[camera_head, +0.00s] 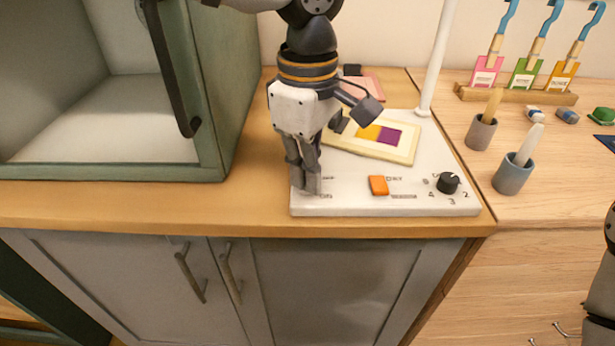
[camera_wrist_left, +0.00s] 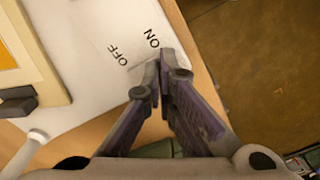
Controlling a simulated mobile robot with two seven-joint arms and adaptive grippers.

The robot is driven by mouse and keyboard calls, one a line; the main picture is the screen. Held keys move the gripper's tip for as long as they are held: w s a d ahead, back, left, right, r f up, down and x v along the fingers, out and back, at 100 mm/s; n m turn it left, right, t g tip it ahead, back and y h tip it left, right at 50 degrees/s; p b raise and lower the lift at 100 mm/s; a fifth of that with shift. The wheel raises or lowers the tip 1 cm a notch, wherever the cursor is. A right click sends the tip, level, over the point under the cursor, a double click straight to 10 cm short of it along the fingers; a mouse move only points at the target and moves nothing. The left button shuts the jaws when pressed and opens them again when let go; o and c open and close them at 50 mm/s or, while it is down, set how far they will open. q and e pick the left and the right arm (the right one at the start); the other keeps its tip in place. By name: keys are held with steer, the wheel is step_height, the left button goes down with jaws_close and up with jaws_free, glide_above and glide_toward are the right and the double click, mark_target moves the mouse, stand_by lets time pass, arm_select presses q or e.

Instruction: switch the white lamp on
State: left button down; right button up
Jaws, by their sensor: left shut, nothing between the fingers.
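The white lamp's post (camera_head: 437,60) rises from the back right of a white base board (camera_head: 350,206) on the wooden counter. The board's front strip has an orange rocker (camera_head: 378,185) and a black knob (camera_head: 448,183) with numbers around it. OFF and ON lettering is at the strip's left end; in the left wrist view both words are readable on the white board (camera_wrist_left: 85,35). My left gripper (camera_head: 306,187) points down at this left end, fingers shut and empty. Its fingertips (camera_wrist_left: 163,72) are beside the lettering and hide any switch there. Contact cannot be told. My right gripper is out of view.
A framed colour card (camera_head: 405,150) lies on the board behind the strip. A green open cabinet (camera_head: 210,100) stands close on the left. At the right are cups with tools, a grey one (camera_head: 481,133) and a blue one (camera_head: 512,178), and a brush rack (camera_head: 520,95).

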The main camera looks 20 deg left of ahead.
arm_select(q)
steer(key=shift+f, duration=0.25)
step_height(320, 180, up, 5)
steer(key=shift+f+p, duration=0.15)
steer(key=shift+p, duration=0.5)
steer(key=shift+r, duration=1.15)
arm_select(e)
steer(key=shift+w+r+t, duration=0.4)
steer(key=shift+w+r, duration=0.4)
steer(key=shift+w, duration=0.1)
